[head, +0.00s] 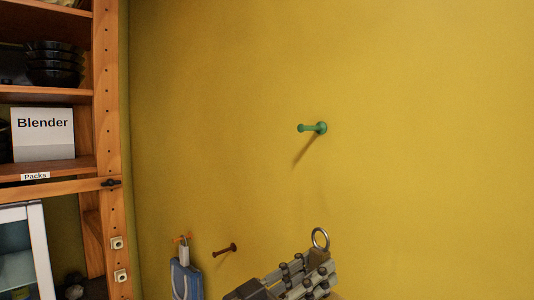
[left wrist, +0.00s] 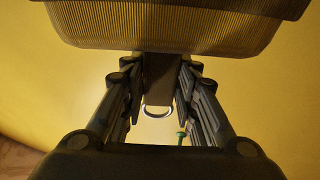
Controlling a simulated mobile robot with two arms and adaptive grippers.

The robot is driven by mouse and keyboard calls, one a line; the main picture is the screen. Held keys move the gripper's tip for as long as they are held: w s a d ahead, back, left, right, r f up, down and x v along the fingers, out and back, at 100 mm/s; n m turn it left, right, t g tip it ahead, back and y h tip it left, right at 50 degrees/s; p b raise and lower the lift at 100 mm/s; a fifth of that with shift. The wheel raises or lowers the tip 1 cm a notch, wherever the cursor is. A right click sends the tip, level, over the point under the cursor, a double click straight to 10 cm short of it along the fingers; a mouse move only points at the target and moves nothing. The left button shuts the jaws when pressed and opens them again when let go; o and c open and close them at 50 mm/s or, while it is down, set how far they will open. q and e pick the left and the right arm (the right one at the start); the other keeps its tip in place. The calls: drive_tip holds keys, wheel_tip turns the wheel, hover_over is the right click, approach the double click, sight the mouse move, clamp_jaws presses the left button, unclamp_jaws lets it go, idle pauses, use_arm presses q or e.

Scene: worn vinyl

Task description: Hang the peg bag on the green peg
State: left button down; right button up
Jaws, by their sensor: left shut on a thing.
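The green peg (head: 312,128) sticks out of the yellow wall, bare, in the upper middle of the head view. It also shows small beside the right finger in the left wrist view (left wrist: 181,136). My left gripper (head: 318,265) is at the bottom of the head view, below the peg and apart from it. It is shut on the strap of the peg bag, whose metal ring (head: 320,238) stands up above the fingers. In the left wrist view the ribbed bag body (left wrist: 170,30) fills the top, with the strap between the fingers. My right gripper is not in view.
A brown peg (head: 225,250) is lower left on the wall. A blue item (head: 185,280) hangs beside it at an orange hook (head: 182,238). A wooden shelf unit (head: 108,130) with a Blender box (head: 42,145) and black bowls (head: 54,65) stands left. The wall around the green peg is clear.

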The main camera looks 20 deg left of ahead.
use_arm(q)
drive_tip(key=s+a+r+n+t+y+p, duration=0.1)
drive_tip(key=s+a+r+y, duration=0.1)
drive_tip(key=r, duration=0.7)
drive_tip(key=s+a+r+n+t+y+p, duration=0.1)
drive_tip(key=a+r, duration=0.3)
drive_tip(key=r, duration=0.6)
drive_tip(key=shift+s+a+r+n+y, duration=0.15)
drive_tip(key=shift+s+a+n+y, duration=0.2)
drive_tip(key=shift+s+y, duration=0.2)
use_arm(e)
drive_tip(key=shift+a+r, duration=0.2)
drive_tip(key=shift+r, duration=0.45)
drive_tip(key=shift+a+r, duration=0.2)
drive_tip(key=shift+r, duration=0.4)
use_arm(q)
drive_tip(key=shift+w, duration=0.15)
use_arm(e)
drive_tip(key=shift+d, duration=0.2)
drive_tip(key=shift+w+r, duration=0.1)
drive_tip(key=shift+w, duration=0.05)
